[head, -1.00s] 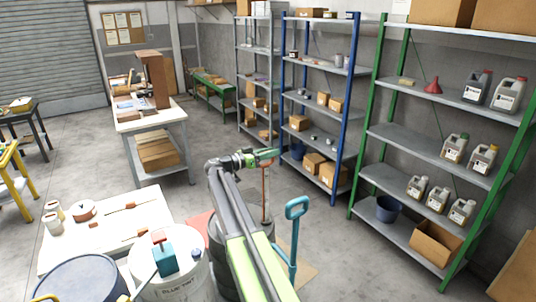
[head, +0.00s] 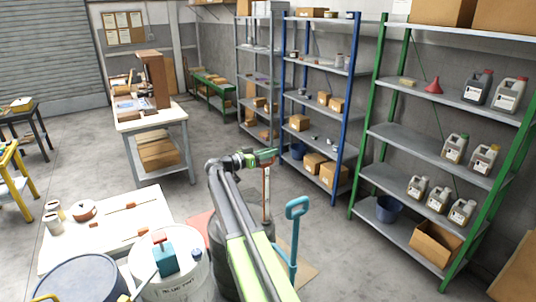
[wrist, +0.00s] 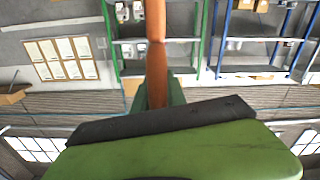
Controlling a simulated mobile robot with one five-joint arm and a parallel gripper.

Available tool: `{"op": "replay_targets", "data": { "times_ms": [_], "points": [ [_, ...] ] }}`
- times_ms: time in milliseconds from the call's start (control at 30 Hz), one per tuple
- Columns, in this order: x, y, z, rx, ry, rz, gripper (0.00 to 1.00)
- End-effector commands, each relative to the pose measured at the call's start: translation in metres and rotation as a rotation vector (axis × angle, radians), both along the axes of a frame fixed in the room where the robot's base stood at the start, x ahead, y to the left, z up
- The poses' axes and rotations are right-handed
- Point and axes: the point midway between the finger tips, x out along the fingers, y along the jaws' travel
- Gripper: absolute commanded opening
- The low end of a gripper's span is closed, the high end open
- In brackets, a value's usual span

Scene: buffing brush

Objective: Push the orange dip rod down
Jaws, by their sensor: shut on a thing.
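The orange dip rod (head: 266,181) stands upright above a dark grey drum (head: 271,222) in the head view. Its lower part looks pale grey. My gripper (head: 265,156) is at the upper end of the rod, its jaws shut on it. In the wrist view the orange rod (wrist: 156,50) runs upright into the green jaws (wrist: 157,98). The jaws hide the part of the rod between them. My arm covers much of the drum, so where the rod enters it is hard to see.
A teal-handled tool (head: 295,215) stands just right of the drum. A white drum (head: 180,283) with a teal block (head: 166,259) on it stands to the left, near a white table (head: 75,238). Shelves (head: 450,180) line the right wall. The floor behind the drum is clear.

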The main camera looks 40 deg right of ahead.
Motion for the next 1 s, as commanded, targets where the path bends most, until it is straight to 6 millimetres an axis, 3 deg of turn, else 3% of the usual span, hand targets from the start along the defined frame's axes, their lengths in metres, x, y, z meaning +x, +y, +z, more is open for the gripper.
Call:
{"op": "replay_targets", "data": {
  "times_ms": [633,767,1000],
  "points": [
    [-0.001,-0.001,-0.004,0.001,0.002,-0.002,0.0],
    [-0.001,-0.001,-0.021,0.001,0.002,-0.002,0.0],
    [-0.001,-0.001,-0.076,0.001,0.002,-0.003,0.0]
  ]
}}
